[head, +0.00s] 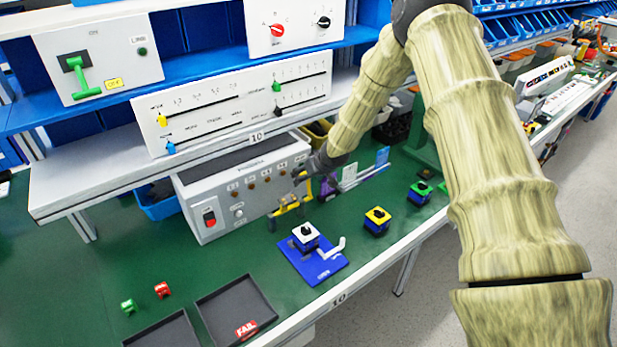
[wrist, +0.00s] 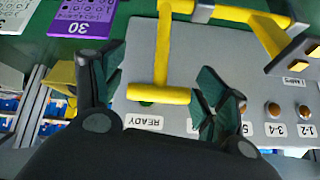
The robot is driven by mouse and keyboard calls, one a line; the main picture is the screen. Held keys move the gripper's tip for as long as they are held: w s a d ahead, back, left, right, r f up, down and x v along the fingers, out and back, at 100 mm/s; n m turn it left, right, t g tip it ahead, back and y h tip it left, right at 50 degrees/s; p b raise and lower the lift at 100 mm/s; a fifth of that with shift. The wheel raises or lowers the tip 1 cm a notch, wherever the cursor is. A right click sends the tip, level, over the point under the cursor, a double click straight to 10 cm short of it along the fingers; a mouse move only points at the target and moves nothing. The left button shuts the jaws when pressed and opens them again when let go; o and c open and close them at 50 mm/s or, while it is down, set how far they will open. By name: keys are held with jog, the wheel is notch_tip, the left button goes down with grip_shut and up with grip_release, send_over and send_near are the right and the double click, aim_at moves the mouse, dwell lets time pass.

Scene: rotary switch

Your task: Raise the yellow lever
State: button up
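The yellow lever (head: 288,207) is at the lower right front of the grey control box (head: 214,184). In the wrist view the yellow lever (wrist: 160,94) shows as a crossbar on a straight arm, in front of the grey panel with an upside-down READY label. My gripper (head: 301,177) is at the right end of the box's front, just above the lever. In the wrist view my gripper (wrist: 160,65) is open, with the lever's crossbar between its dark fingers. I cannot tell whether either finger touches it.
The box front carries a red switch (head: 209,217) and a row of round buttons. A blue board with a white-topped switch (head: 306,235), a yellow-topped switch (head: 377,218) and a green-topped switch (head: 420,191) stand nearby. A shelf with slider panels (head: 235,100) overhangs the box.

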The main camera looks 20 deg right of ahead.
jog(key=shift+s, duration=0.15)
jog(key=v, duration=1.1)
jog(key=shift+s+r, duration=0.15)
jog(key=shift+r, duration=0.15)
jog(key=shift+d, duration=0.2)
